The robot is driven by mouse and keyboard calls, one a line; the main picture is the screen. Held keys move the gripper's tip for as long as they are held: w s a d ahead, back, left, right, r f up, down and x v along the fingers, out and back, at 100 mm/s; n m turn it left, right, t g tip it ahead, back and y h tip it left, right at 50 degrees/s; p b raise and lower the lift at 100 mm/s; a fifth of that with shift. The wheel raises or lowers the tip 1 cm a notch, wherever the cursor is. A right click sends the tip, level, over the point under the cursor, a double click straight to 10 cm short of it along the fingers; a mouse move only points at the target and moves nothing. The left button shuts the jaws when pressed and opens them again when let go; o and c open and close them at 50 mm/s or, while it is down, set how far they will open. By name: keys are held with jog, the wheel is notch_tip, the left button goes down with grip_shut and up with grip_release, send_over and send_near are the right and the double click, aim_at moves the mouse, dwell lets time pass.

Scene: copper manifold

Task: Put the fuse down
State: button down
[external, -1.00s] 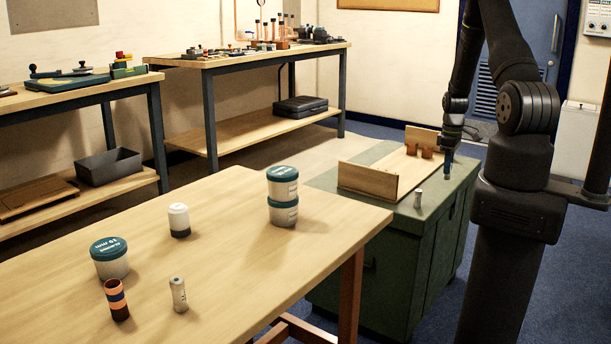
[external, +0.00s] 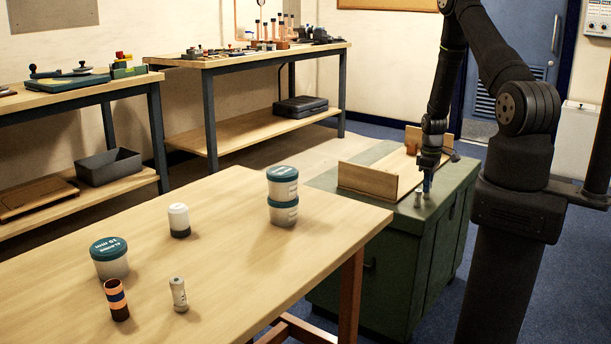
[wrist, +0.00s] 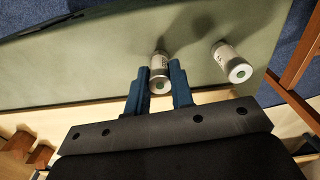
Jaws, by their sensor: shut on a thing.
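My gripper (external: 427,187) is low over the green chest (external: 400,240). In the wrist view its two blue fingers (wrist: 160,74) are shut on a small pale cylindrical fuse (wrist: 160,84) with a green dot on its end. The held fuse is at or just above the chest top; I cannot tell if it touches. A second, similar fuse (wrist: 232,64) stands upright on the chest, to the right in the wrist view, apart from the held one. In the external view that fuse (external: 417,199) is just left of my gripper.
A wooden tray (external: 367,181) with raised ends lies on the chest beside my gripper. The wooden table (external: 230,250) in front bears stacked teal-lidded tubs (external: 283,212), another tub (external: 110,260) and several small cylinders. Bare chest top surrounds the two fuses.

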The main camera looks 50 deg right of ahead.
jog(key=shift+f, duration=0.15)
jog(key=c, duration=1.3)
grip_release()
jog(key=shift+o, duration=0.2)
notch_tip(320, 180, up, 12)
notch_tip(320, 180, down, 12)
jog(key=shift+r, duration=0.2)
